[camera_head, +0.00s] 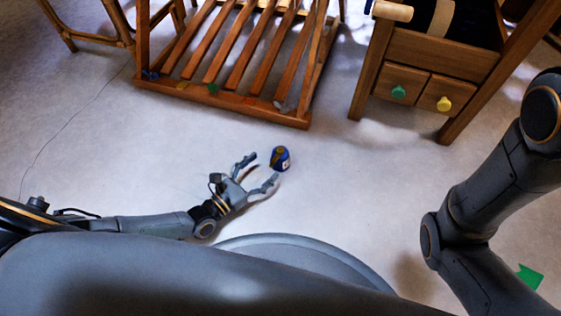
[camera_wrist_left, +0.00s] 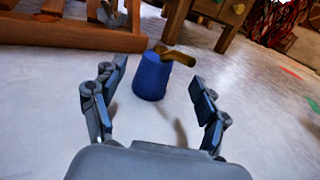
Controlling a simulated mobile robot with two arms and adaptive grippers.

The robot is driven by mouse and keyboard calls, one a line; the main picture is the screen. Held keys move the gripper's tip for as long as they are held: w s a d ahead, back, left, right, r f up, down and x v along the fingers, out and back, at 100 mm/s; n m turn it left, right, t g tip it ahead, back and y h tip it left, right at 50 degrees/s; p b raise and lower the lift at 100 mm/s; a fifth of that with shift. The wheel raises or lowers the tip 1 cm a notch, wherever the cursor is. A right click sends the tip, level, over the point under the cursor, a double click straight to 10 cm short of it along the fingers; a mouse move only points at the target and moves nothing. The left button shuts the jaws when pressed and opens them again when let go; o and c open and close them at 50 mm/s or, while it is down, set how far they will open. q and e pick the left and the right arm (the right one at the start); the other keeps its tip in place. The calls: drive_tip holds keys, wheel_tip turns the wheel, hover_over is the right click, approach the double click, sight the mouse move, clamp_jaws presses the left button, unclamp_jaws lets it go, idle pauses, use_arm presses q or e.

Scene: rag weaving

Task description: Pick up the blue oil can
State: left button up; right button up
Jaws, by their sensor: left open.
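The blue oil can (camera_head: 280,160) stands on the pale floor in front of the slatted wooden rack. It is small and blue with a brownish-gold top. In the left wrist view the blue oil can (camera_wrist_left: 153,77) is upright, with its gold spout pointing right. My left gripper (camera_head: 262,172) is open and low over the floor, its fingers pointing toward the can. In the left wrist view the can is ahead of the left gripper (camera_wrist_left: 160,88), seen between the two fingers and apart from them. My right arm comes in at the right edge of the head view, but its gripper is not visible.
A slatted wooden rack (camera_head: 240,102) stands behind the can. A wooden cabinet (camera_head: 440,55) with a green and a yellow knob is at the back right. A green scrap (camera_head: 530,277) lies on the floor at right. The floor around the can is clear.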

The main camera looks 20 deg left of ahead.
sight(280, 153)
use_arm(q)
drive_tip(key=x, duration=0.2)
drive_tip(key=shift+w+d+f+b, duration=0.1)
drive_tip(key=shift+w+d+b, duration=0.05)
drive_tip(key=shift+w+b, duration=0.15)
drive_tip(key=shift+w+d+f+b, duration=0.15)
drive_tip(key=shift+w+b, duration=0.05)
drive_tip(key=shift+b, duration=0.15)
drive_tip(key=b+x, duration=0.1)
drive_tip(key=x, duration=0.1)
drive_tip(key=b+x, duration=0.1)
drive_tip(key=x, duration=0.1)
drive_tip(key=shift+f+b, duration=0.2)
drive_tip(key=shift+b, duration=0.2)
drive_tip(key=shift+w+d, duration=0.1)
drive_tip(key=shift+w, duration=0.15)
drive_tip(key=shift+r, duration=0.1)
drive_tip(key=c, duration=1.5)
